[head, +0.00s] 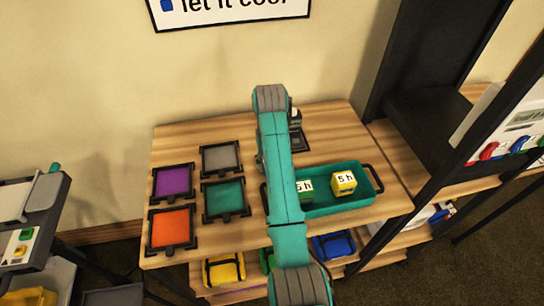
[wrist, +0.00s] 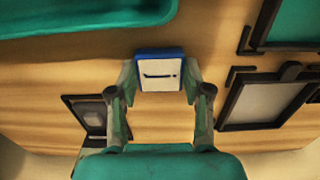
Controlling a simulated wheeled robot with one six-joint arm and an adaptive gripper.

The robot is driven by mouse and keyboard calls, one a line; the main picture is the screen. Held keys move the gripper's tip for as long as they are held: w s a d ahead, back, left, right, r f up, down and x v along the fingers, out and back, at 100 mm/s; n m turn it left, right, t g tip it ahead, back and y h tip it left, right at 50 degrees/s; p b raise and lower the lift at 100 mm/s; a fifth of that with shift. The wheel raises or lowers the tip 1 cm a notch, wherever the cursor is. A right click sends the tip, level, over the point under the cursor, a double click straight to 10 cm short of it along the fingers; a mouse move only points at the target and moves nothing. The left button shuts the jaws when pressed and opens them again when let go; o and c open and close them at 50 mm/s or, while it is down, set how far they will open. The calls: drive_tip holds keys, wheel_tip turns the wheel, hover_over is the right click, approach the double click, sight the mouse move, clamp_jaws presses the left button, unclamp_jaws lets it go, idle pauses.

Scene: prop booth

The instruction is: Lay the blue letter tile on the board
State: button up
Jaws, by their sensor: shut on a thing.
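The blue letter tile (wrist: 158,60) shows in the wrist view, with a blue rim and a white face bearing a short dark mark. My gripper (wrist: 160,77) is shut on it, one finger at each side, over the wooden table. In the head view my arm hides the tile and the fingers. No single thing is clearly the board. Black-framed panels in purple (head: 174,182), orange (head: 171,228), grey (head: 221,158) and teal (head: 224,198) lie left of my arm. A small dark plate (head: 304,142) with a grey block lies behind my arm.
A teal tray (head: 375,190) holding yellow and green "5 h" cubes stands right of my arm. Yellow (head: 224,270) and blue (head: 334,246) bins sit on the shelf below. A dark upright rack (head: 400,60) borders the table's right. Bare wood shows at the table's front.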

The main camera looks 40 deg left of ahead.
drive_tip(key=shift+f, duration=0.1)
drive_tip(key=o, duration=0.9)
drive_tip(key=shift+o, duration=0.2)
